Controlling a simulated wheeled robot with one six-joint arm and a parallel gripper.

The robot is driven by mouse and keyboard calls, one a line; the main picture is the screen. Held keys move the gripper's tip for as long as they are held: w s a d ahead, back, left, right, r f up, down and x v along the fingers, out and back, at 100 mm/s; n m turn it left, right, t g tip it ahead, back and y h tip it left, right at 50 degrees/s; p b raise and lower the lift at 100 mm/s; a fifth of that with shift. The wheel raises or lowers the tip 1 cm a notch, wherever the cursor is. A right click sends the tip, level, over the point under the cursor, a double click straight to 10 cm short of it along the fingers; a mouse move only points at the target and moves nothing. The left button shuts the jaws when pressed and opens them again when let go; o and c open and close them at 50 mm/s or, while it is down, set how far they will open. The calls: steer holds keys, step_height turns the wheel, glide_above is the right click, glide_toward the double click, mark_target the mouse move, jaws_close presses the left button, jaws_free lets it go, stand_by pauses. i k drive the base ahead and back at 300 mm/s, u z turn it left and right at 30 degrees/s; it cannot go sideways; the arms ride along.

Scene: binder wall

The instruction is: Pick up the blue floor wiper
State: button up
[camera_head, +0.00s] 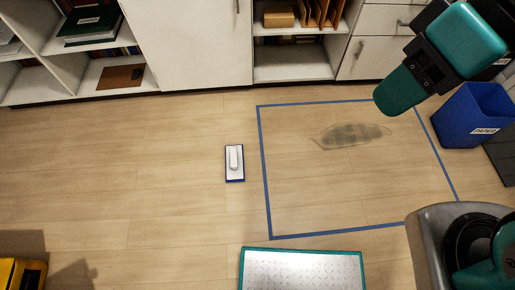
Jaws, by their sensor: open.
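The blue floor wiper (234,163) lies on the wood floor left of the middle of the taped square. It has a white top with a pale raised handle and a blue edge. It stands apart from everything around it. My gripper (396,94) is at the upper right, teal and black, high over the floor and well to the right of the wiper. It is open, with nothing seen in it; one finger hides most of the other.
Blue tape (264,170) outlines a floor area with a dark smudge (350,135). A blue paper bin (472,117) stands at right. A teal-rimmed metal plate (303,270) lies at the bottom. A yellow object (20,272) sits lower left. Shelves (292,65) line the back.

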mark_target(234, 161)
steer(key=z, duration=0.25)
steer(key=i, duration=0.7)
steer(key=u, duration=0.5)
steer(key=i, duration=0.75)
steer(key=u, duration=0.7)
